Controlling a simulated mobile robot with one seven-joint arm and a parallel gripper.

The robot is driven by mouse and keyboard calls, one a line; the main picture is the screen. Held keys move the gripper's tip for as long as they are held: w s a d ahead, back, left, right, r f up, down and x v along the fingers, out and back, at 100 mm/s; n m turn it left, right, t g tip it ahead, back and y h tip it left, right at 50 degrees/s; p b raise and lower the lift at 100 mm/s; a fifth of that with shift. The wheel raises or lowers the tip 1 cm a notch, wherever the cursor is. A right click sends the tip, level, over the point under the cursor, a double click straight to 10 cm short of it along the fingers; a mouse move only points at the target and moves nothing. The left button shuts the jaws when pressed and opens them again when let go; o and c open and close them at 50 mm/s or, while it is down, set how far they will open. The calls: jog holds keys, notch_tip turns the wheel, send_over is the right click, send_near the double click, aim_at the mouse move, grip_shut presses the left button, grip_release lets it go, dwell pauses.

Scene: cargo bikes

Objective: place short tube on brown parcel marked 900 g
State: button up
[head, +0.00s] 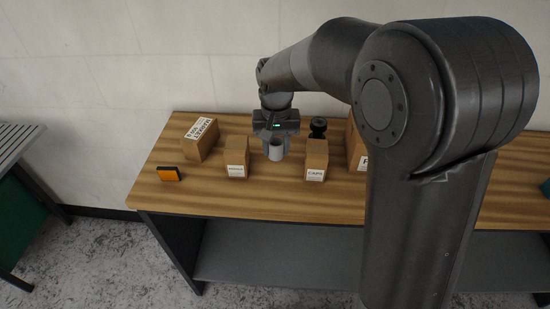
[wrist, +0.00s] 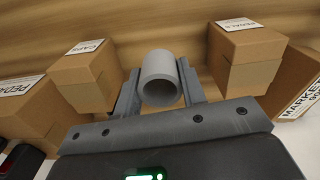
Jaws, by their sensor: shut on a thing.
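The short tube (head: 275,153) is a grey hollow cylinder. My gripper (head: 275,146) is shut on it, over the middle of the table between two small parcels. In the wrist view the tube (wrist: 159,72) sits between the two fingers (wrist: 160,88), its round end showing.
A small parcel labelled PEDALS (head: 237,161) and one labelled CAPS (head: 316,160) flank the gripper. Another parcel (head: 355,150) and a black object (head: 318,127) stand behind on the right. An orange-faced block (head: 168,174) lies at the left front of the wooden table (head: 210,197).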

jog(key=shift+r, duration=0.9)
jog(key=w+a+r+n, duration=0.1)
jog(key=w+a+r, duration=0.75)
jog(key=a, duration=0.35)
send_over(196, 135)
notch_tip(196, 135, down, 6)
jog(key=shift+f, duration=0.1)
jog(key=shift+w+f, duration=0.1)
jog(key=shift+f, duration=1.85)
jog(key=shift+f, duration=0.15)
jog(key=o, duration=1.1)
